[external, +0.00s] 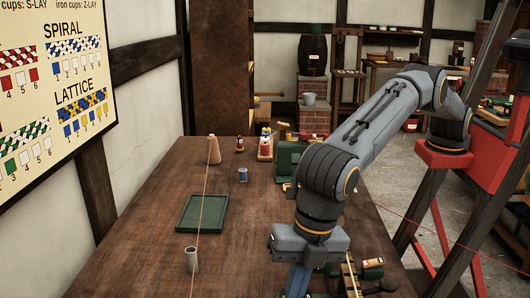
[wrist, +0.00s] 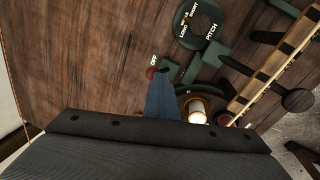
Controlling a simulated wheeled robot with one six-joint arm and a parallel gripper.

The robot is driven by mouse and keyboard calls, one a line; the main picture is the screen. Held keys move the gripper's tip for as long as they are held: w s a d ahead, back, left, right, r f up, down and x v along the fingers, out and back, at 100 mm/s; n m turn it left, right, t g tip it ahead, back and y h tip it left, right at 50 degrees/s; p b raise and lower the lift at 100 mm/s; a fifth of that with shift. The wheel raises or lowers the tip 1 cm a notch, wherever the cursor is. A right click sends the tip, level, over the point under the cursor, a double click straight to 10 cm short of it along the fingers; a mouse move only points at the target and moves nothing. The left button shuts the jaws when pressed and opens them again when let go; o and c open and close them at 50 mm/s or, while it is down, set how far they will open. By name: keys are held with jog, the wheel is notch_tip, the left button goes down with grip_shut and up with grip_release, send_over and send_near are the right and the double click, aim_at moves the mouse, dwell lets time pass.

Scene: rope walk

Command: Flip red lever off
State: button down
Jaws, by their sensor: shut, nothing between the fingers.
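In the wrist view a small red knob (wrist: 151,73), likely the red lever's end, shows beside a label reading OFF (wrist: 154,58). My gripper (wrist: 165,78) is shut and empty, its blue fingers pointing down over the panel. The fingertips appear just right of the red knob; whether they touch it is not clear. The fingers hide part of the panel and perhaps the lever's arm. In the external view my gripper (external: 299,282) is at the lower edge, and the red knob cannot be made out there.
A green dial (wrist: 202,30) marked PITCH, a glowing lamp (wrist: 197,111) and a pale ruled bar (wrist: 272,68) lie close by. A green tray (external: 202,214), a grey cup (external: 192,260) and a cone (external: 214,150) stand left. Bare tabletop lies between.

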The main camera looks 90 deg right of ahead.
jog(key=shift+w+d+f, duration=0.1)
jog(key=shift+w+d, duration=0.1)
jog(key=shift+w, duration=0.45)
jog(key=shift+s, duration=0.1)
jog(key=shift+s+f, duration=0.1)
jog(key=shift+f, duration=0.05)
notch_tip(320, 180, up, 10)
jog(key=w+p, duration=0.2)
jog(key=p, duration=0.1)
jog(key=shift+w+d+r, duration=0.2)
jog(key=shift+w+d, duration=0.1)
